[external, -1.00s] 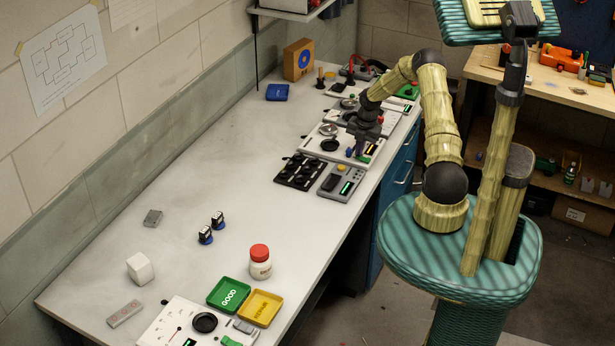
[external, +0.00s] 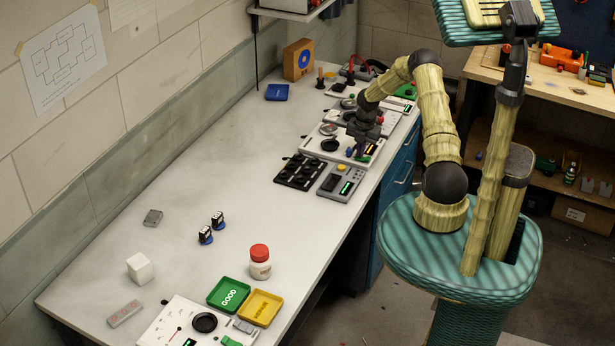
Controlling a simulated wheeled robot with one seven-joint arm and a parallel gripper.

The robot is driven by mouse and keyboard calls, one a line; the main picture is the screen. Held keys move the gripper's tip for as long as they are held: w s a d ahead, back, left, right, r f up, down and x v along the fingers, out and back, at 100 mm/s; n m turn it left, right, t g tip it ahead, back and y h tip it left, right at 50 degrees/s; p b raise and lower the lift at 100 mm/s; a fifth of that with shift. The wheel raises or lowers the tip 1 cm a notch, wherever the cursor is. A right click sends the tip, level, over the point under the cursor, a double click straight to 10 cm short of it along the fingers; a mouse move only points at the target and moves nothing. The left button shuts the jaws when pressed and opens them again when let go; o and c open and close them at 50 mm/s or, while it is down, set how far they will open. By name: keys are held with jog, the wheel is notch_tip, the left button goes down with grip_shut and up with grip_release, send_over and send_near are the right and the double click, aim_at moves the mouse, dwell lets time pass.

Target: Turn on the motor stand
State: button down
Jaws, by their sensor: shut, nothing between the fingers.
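My gripper (external: 360,152) points down over the right part of a white panel (external: 313,147) on the bench. Its fingers are shut and empty, close above the panel's right edge; I cannot tell whether they touch it. This panel carries a black round disc (external: 331,145), a metal round part (external: 328,129) and a green part (external: 370,148) beside the fingers. Which unit is the motor stand is not marked; this panel is the one under my gripper. My wrist and fingers hide part of its right side, and a switch state cannot be read.
A black tray with round wells (external: 300,172) and a grey device with a green display (external: 342,182) lie just in front.

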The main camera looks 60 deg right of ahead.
jog(key=shift+s+r, duration=0.2)
jog(key=shift+s, duration=0.3)
jog(key=r+p, duration=0.2)
jog(key=r, duration=0.1)
jog(key=r+p, duration=0.1)
jog(key=shift+w+r+p, duration=0.25)
jog(key=shift+w+p, duration=0.1)
jog(key=shift+p, duration=0.05)
jog(key=shift+w+d+r+b, duration=0.1)
jog(key=shift+r+b, duration=0.25)
jog(key=shift+b, duration=0.25)
notch_tip(320, 180, up, 9)
jog(key=w+b, duration=0.1)
jog(key=b, duration=0.1)
jog(key=shift+f, duration=0.2)
jog(key=shift+w, duration=0.1)
